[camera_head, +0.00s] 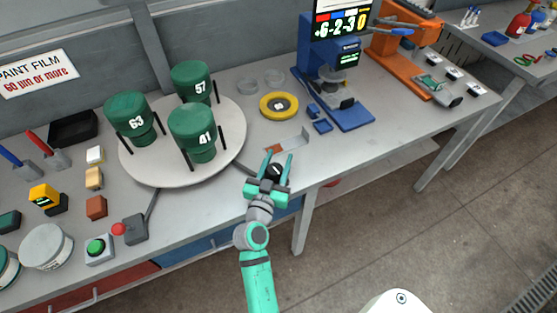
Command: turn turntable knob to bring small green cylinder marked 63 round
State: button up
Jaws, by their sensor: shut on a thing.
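The round grey turntable (160,176) stands on the bench at left of centre and carries three dark green stepped cylinders. The cylinder marked 63 (125,108) is at its left, 57 (189,75) at the back and 41 (191,120) at the front right. Thin black posts stand beside them. My gripper (278,157) is at the bench's front edge, right of the turntable, its teal fingers pointing away from me. A small black knob (277,170) shows between the fingers, and they are shut on it. A dark bar runs from the turntable's edge towards it; its far end is hidden.
A yellow ring (279,105), clear dishes and a metal strip (293,139) lie beyond my gripper. A blue instrument stand (347,115) and an orange one (401,50) are to the right. Small blocks, a button box (98,249) and a red-knobbed lever box (134,230) are left.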

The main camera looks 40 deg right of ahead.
aim_at(272, 178)
jog(key=o, duration=1.1)
jog(key=shift+c, duration=0.2)
jog(key=shift+a, duration=0.15)
jog(key=shift+s+a+f, duration=0.1)
jog(key=shift+s+a, duration=0.1)
jog(key=shift+a, duration=0.15)
jog(key=v, duration=0.9)
jog(key=shift+s+a, duration=0.3)
jog(key=shift+s, duration=0.05)
jog(key=shift+c, duration=0.3)
